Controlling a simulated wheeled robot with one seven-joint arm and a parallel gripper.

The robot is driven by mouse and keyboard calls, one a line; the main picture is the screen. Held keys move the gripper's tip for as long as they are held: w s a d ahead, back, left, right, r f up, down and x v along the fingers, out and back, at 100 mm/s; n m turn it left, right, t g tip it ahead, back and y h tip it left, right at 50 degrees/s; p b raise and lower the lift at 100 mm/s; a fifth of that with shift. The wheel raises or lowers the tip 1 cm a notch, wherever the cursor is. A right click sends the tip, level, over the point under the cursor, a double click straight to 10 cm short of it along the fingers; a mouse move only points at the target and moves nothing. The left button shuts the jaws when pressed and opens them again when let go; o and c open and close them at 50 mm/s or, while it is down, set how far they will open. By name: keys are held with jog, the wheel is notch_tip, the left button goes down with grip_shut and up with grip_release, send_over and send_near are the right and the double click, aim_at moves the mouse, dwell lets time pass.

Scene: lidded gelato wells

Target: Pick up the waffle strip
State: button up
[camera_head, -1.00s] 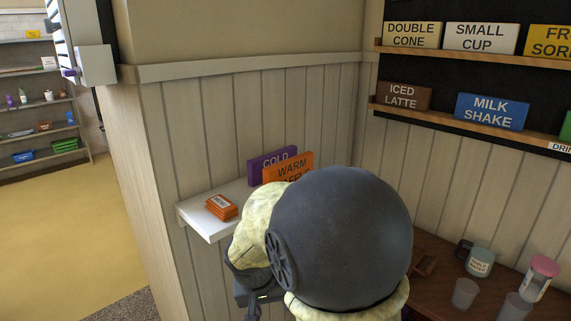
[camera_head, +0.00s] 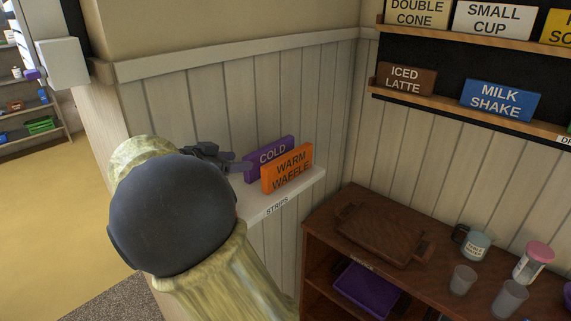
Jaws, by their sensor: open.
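The waffle strip (camera_head: 288,170) is an orange block lettered "WARM WAFFLE". It stands upright on a small white wall shelf (camera_head: 270,207) labelled "STRIPS". A purple strip (camera_head: 268,155) lettered "COLD" stands just behind it and to its left. My gripper (camera_head: 240,166) is at the left end of the purple strip, left of the waffle strip. It is open, and the waffle strip is not between its fingers. My arm hides the left part of the shelf. The fingers show small, so whether they touch the purple strip I cannot tell.
A brown counter (camera_head: 340,207) at the right bears a wooden tray (camera_head: 375,238), a labelled mug (camera_head: 475,244), clear cups (camera_head: 462,280) and a pink-lidded jar (camera_head: 535,262). A purple tray (camera_head: 367,290) lies beneath. The panelled wall stands close behind the shelf.

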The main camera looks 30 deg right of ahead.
jog(key=shift+s+d, duration=0.15)
jog(key=p, duration=0.6)
send_near(287, 155)
jog(key=shift+x, duration=1.25)
jog(key=shift+w+d+f, duration=0.1)
jog(key=shift+w+f, duration=0.15)
jog(key=shift+f, duration=0.25)
jog(key=shift+s+r, duration=0.15)
jog(key=shift+s, duration=0.15)
jog(key=d+p, duration=0.1)
jog(key=w+d+p, duration=0.1)
jog(key=p, duration=0.1)
jog(key=shift+d, duration=0.25)
jog(key=shift+p+x, duration=0.7)
jog(key=shift+x, duration=0.3)
jog(key=shift+w+d+f, duration=0.2)
jog(key=shift+d+f, duration=0.2)
jog(key=shift+s, duration=0.1)
